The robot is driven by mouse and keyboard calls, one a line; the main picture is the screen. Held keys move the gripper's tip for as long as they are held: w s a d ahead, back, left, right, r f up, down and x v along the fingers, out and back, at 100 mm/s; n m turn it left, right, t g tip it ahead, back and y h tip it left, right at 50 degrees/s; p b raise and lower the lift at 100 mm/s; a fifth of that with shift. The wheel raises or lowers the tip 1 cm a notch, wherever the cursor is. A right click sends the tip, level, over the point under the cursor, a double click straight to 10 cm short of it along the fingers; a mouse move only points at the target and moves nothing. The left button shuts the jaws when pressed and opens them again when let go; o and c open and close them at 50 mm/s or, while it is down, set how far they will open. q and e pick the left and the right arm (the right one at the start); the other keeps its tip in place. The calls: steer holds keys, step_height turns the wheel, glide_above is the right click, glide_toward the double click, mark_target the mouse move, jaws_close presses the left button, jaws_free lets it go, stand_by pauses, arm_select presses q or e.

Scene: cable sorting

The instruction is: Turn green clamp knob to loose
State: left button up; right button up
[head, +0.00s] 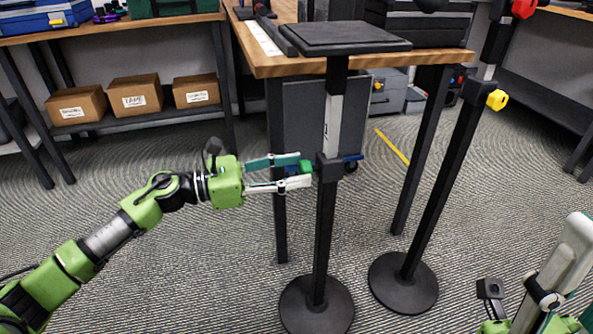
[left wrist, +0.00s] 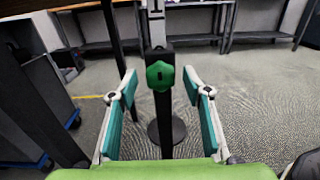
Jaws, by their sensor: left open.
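The green clamp knob (head: 305,166) sits on the collar of a black stand (head: 325,220) with a flat top plate. In the left wrist view the faceted knob (left wrist: 160,76) is centred, with a dark slot or mark on its face. My left gripper (head: 303,170) is level with the knob, with its two fingers open on either side of it. In the left wrist view gaps show between the knob and both fingers. Part of my right gripper (head: 565,262) shows at the lower right; its fingertips and opening are unclear.
A second black stand (head: 425,190) with a yellow knob (head: 497,99) stands to the right. A wooden table (head: 290,65) is close behind the first stand. Boxes (head: 135,95) lie on a shelf at the left. Open carpet surrounds my left arm.

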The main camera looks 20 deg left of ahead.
arm_select(q)
steer(key=shift+w+d, duration=0.25)
steer(key=shift+d, duration=0.2)
steer(key=c, duration=1.1)
